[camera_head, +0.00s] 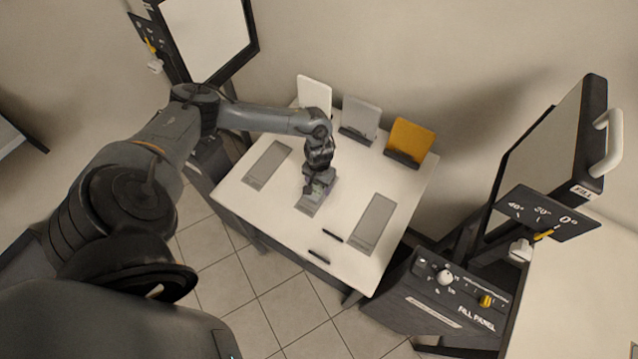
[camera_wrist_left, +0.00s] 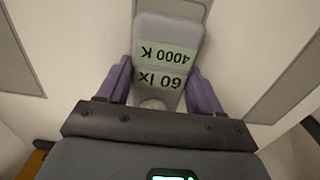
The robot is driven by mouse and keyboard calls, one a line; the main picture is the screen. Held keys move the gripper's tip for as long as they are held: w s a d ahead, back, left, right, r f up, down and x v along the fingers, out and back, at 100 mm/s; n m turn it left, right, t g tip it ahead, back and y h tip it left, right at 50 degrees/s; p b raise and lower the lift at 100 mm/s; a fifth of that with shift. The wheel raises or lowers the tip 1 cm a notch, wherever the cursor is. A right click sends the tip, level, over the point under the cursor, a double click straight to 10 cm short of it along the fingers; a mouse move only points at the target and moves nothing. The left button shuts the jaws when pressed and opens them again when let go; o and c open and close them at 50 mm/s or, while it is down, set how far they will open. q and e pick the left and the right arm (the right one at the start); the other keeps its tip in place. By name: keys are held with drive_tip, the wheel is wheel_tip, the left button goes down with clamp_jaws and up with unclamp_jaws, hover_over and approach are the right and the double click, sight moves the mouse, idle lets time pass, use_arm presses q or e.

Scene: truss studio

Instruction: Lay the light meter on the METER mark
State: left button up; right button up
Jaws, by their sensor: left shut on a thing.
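The light meter (camera_wrist_left: 165,32) is a grey, rounded slab with two pale green readouts, "4000 K" and "60 lx", upside down in the left wrist view. My left gripper (camera_wrist_left: 161,78) is shut on it, with purple fingers along both sides. In the head view my left gripper (camera_head: 319,184) is over the middle of the white table, at a grey patch (camera_head: 309,204). The gripper covers part of this patch, and I cannot tell meter from mark there. No METER lettering is legible. Whether the meter touches the table is unclear. My right gripper is not in view.
Grey strips lie on the white table (camera_head: 240,198) at left (camera_head: 267,165) and right (camera_head: 373,223). White (camera_head: 314,92), grey (camera_head: 360,117) and yellow (camera_head: 410,138) cards stand along the back. Two dark pens (camera_head: 319,257) lie near the front edge. A fill panel (camera_head: 440,300) stands at right.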

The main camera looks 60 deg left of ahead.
use_arm(q)
drive_tip(key=shift+f, duration=0.15)
drive_tip(key=o, duration=1.3)
drive_tip(key=shift+c, duration=0.2)
